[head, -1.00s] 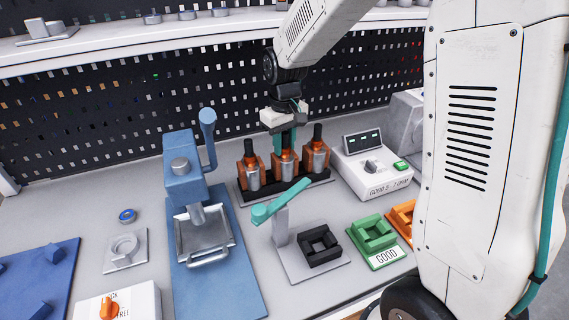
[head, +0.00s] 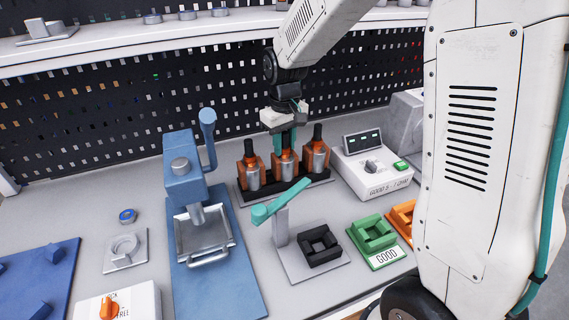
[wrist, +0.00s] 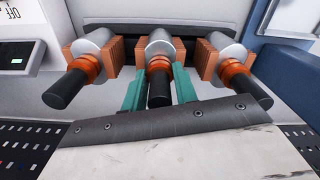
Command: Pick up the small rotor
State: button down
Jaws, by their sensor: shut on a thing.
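Three small rotors stand upright in a row in a dark rack (head: 285,191), each with a black shaft, a copper-coloured ring and a silver core between orange-brown blocks. The middle rotor (head: 284,170) is under my gripper (head: 284,140). In the wrist view my gripper's teal fingers (wrist: 160,92) are on both sides of the middle rotor's black shaft (wrist: 160,92), shut on it. The left rotor (head: 251,171) and right rotor (head: 316,156) stand apart from the fingers in the head view. The middle rotor is still in its place in the rack.
A blue press (head: 184,180) stands left of the rack. A teal-handled fixture (head: 280,210) with a black square nest (head: 320,246) is in front. A white tester (head: 372,172) stands right, near a green GOOD tray (head: 376,241). A perforated panel (head: 100,110) is behind.

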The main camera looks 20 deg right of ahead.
jog(key=shift+r, duration=0.15)
notch_tip(320, 180, up, 10)
jog(key=shift+f, duration=0.1)
dwell(0.7)
dwell(0.4)
